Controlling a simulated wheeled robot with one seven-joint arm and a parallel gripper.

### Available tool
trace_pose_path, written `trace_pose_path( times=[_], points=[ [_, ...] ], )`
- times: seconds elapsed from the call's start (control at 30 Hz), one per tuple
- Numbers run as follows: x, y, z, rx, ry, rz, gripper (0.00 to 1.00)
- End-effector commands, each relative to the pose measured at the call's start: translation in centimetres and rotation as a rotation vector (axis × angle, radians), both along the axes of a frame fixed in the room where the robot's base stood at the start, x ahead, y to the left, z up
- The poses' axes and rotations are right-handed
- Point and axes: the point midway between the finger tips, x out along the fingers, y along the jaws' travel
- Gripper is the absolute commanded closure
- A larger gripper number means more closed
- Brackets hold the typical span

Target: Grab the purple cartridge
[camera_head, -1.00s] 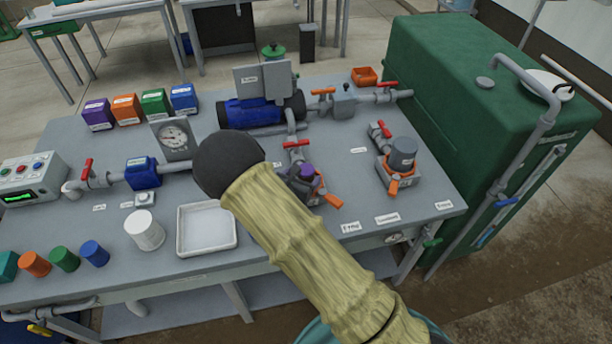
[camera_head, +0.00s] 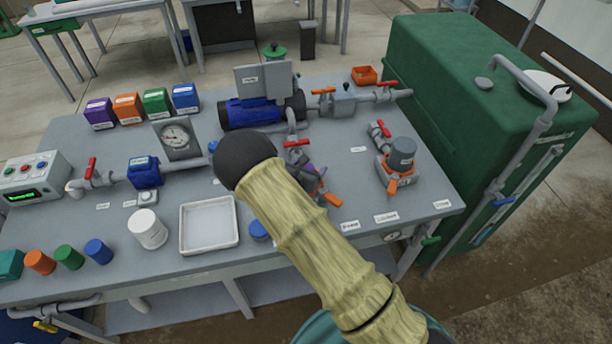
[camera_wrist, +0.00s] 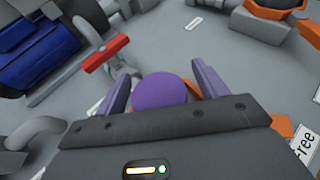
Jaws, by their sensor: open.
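The purple cartridge (camera_wrist: 160,89) shows its round top in the wrist view. It stands between the two purple-tinted fingers of my gripper (camera_wrist: 161,69), which are open, with a gap on each side of it. The gripper's dark body hides the cartridge's lower part. In the head view my arm covers most of the spot, and only small purple patches show beside the orange-handled fitting, so I cannot tell cartridge from finger there.
A red valve handle (camera_wrist: 105,53) and grey pipes lie close to the left finger. A blue pump (camera_head: 250,112) stands behind. A white tray (camera_head: 209,226), a white tub (camera_head: 147,229) and a blue cylinder (camera_head: 258,231) are at the front. A pump with orange handle (camera_head: 398,163) stands right.

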Motion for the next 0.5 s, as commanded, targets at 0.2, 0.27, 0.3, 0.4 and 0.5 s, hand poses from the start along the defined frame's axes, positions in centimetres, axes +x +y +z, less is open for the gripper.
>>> trace_pose_path(
  times=[0.2, 0.27, 0.3, 0.4, 0.5],
  points=[
    [-0.05, 0.14, 0.02, 0.0, 0.0, 0.002, 0.48],
    [-0.05, 0.15, 0.02, 0.0, 0.0, 0.002, 0.6],
    [-0.06, 0.16, 0.03, 0.0, 0.0, 0.002, 0.68],
    [-0.04, 0.16, 0.05, 0.0, -0.001, 0.002, 0.79],
    [-0.04, 0.16, 0.05, 0.0, -0.001, 0.002, 0.79]
  ],
)
